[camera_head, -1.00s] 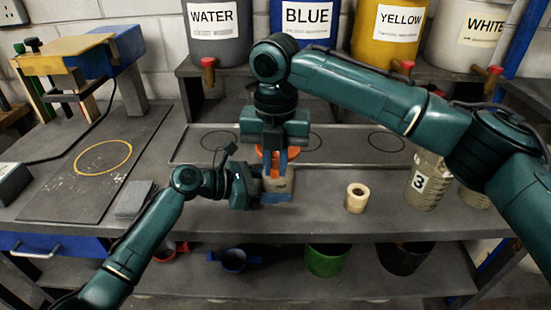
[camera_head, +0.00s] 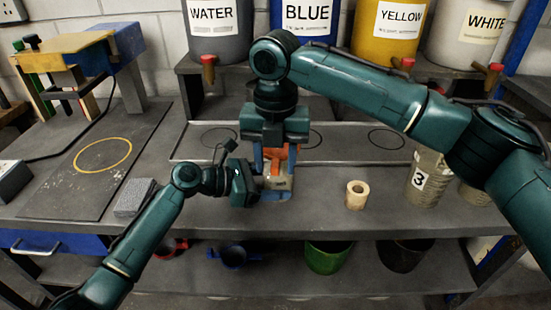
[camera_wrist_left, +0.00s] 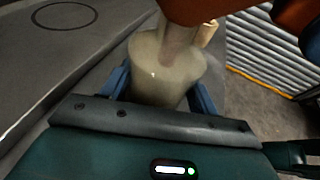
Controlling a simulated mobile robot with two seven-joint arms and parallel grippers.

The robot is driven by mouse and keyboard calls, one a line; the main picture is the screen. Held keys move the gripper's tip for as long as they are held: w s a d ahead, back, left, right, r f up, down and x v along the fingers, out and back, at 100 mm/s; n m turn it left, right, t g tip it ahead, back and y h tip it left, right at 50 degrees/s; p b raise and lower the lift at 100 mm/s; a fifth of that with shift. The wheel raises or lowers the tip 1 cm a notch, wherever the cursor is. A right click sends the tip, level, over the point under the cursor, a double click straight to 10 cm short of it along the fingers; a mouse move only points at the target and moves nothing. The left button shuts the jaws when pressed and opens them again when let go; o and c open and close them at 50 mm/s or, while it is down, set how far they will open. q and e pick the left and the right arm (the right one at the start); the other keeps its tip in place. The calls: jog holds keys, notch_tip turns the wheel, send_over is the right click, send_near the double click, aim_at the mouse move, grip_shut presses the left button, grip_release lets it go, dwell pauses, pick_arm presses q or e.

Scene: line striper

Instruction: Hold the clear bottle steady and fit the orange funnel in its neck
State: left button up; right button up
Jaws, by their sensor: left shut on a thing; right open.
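The clear bottle (camera_head: 279,183) stands at the front of the bench, largely hidden by my grippers. My left gripper (camera_head: 262,188) is shut on its body from the left. In the left wrist view the bottle (camera_wrist_left: 165,68) sits between the blue fingers. The orange funnel (camera_head: 270,154) is above the bottle, partly hidden by my right gripper. In the left wrist view the funnel (camera_wrist_left: 205,9) meets the top of the bottle's neck; how deep it sits is unclear. My right gripper (camera_head: 277,162) points down, open, with its fingers on either side of the funnel.
A grey block (camera_head: 134,197) lies to the left. A tray (camera_head: 345,155) with dark circles lies behind. Labelled containers, such as WATER (camera_head: 216,32), stand on the back shelf.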

jog(key=shift+r, duration=4)
pick_arm(q)
jog(key=o, duration=0.8)
jog(key=shift+o, duration=0.2)
